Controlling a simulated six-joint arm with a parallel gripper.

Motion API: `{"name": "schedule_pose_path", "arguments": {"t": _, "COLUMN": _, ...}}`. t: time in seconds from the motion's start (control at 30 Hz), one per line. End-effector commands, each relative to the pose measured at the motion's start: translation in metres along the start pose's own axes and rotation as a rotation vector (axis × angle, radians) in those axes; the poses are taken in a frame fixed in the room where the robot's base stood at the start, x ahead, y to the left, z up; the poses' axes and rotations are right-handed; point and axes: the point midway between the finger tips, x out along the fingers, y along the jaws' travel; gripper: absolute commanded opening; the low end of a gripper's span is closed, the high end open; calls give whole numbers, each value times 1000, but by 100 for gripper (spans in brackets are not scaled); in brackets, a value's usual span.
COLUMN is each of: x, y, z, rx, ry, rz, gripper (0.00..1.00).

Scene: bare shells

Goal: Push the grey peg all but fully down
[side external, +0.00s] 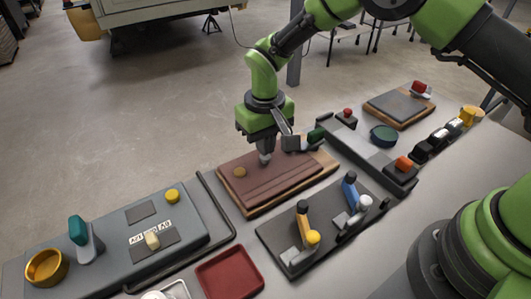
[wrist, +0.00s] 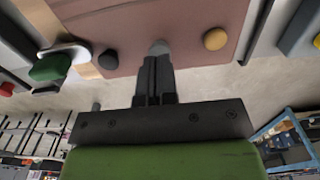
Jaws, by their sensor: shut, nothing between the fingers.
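The grey peg (wrist: 159,47) stands at the reddish-brown board and shows just beyond my fingertips in the wrist view. In the side view the grey peg (side external: 265,158) is a small light spot directly under the fingers. My gripper (side external: 264,150) points down over the far part of the board (side external: 275,187), fingers together and empty. In the wrist view my gripper (wrist: 155,62) overlaps the near side of the peg. I cannot tell whether the tips touch it, or how far it stands out. A tan round peg (side external: 239,172) sits to its left on the same board.
A green-knobbed lever (side external: 315,135) stands close to the right of my gripper. A dark panel with orange and blue levers (side external: 300,240) lies in front. A grey panel (side external: 110,240) with knobs is at left, a red tray (side external: 229,272) at the front.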

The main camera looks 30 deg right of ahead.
Motion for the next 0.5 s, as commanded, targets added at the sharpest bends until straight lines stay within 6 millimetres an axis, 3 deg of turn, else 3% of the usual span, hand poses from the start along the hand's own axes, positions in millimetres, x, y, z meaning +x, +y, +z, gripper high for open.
{"name": "schedule_pose_path", "arguments": {"t": 0.5, "x": 11, "y": 0, "z": 0, "rx": 0, "ry": 0, "rz": 0, "gripper": 0}}
